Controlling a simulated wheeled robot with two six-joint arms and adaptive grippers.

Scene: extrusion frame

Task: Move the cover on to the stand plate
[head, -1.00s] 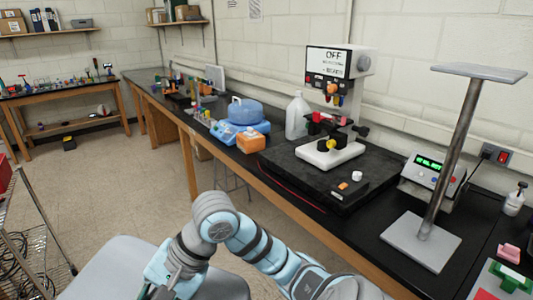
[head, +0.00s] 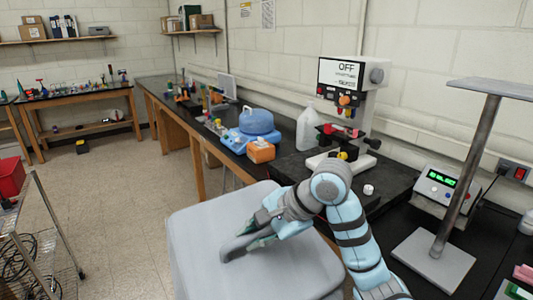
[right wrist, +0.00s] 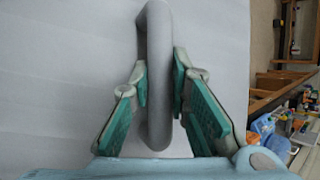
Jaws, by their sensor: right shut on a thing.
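The cover (head: 205,275) is a large pale grey box-like piece with rounded corners and a bar handle (head: 243,243) on top. My right gripper (head: 250,240) is shut on this handle. In the right wrist view the handle (right wrist: 155,35) stands between the gripper's teal-padded fingers (right wrist: 158,82), with the cover's flat face (right wrist: 70,80) behind. The cover is in front of the bench edge and hides part of it. The stand has a flat grey top plate (head: 493,88) on a slanting-looking metal post, with a square base (head: 434,262) on the bench. My left gripper is not in view.
The black bench (head: 385,222) holds a microscope-like instrument (head: 345,85), a white jug (head: 306,128), an orange box (head: 261,151) and a blue-lidded device (head: 256,120). A meter (head: 438,185) stands close to the post. A wire cart (head: 35,230) is at left; the floor between is clear.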

